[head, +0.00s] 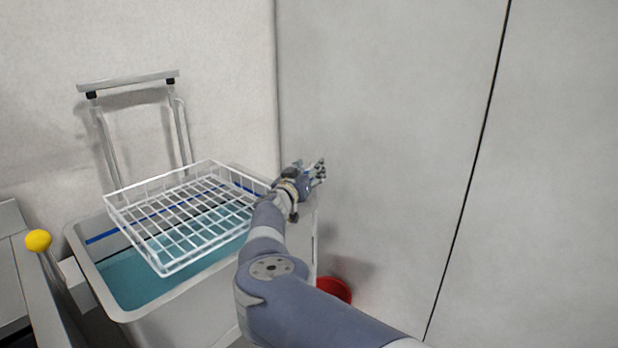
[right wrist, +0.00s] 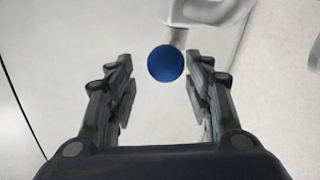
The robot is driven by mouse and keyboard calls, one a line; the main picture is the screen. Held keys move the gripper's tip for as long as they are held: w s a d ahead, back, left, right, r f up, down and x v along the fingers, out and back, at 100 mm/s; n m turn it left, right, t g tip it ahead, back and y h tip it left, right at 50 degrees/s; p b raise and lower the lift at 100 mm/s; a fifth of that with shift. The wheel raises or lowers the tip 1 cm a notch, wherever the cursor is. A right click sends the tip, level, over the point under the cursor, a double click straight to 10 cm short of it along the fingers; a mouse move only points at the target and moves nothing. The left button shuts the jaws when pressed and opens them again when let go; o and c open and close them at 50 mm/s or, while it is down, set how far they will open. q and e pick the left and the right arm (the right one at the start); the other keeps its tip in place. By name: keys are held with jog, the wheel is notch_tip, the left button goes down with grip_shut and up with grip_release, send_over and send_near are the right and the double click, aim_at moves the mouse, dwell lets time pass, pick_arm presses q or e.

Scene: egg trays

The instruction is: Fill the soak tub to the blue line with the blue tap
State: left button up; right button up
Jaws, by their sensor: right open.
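The soak tub (head: 72,238) stands at the left in the head view, with teal water (head: 130,280) in it. The water surface lies below the blue line (head: 105,236) on the inner wall. A round blue knob (right wrist: 166,63), apparently the blue tap's handle, shows in the right wrist view, between and just beyond my open fingertips. I see no contact with either finger. My right gripper (head: 318,172) is open beside the tub's right side in the head view, where the knob cannot be made out. My left gripper is not in view.
A white wire basket (head: 168,270) hangs over the tub below a metal frame (head: 128,80). A yellow-knobbed lever (head: 38,240) stands at the left. A red round object (head: 336,289) is partly hidden behind my right arm. Plain walls close off the back and right.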

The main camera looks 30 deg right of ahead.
notch_tip(320, 180, up, 8)
jog(key=shift+f, duration=0.15)
